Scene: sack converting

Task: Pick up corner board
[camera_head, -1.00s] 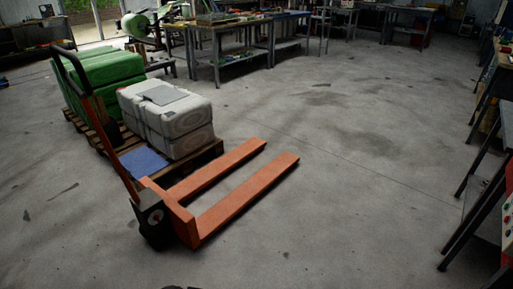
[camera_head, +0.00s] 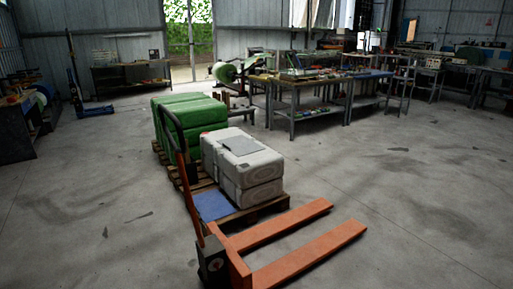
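I cannot pick out a corner board with certainty. A flat grey sheet (camera_head: 241,146) lies on top of the stacked white sacks (camera_head: 262,172) in the middle of the view. A flat blue sheet (camera_head: 212,206) lies on the near end of the wooden pallet (camera_head: 262,212), in front of the white sacks. Green sacks (camera_head: 190,112) are stacked behind them. Neither of my grippers shows in this view.
An orange pallet jack (camera_head: 312,254) stands close in front, its forks pointing right. Workbenches (camera_head: 312,84) and a machine with a green roll (camera_head: 228,72) stand behind. Another pallet jack (camera_head: 95,111) stands at the far left. The floor is open on both sides.

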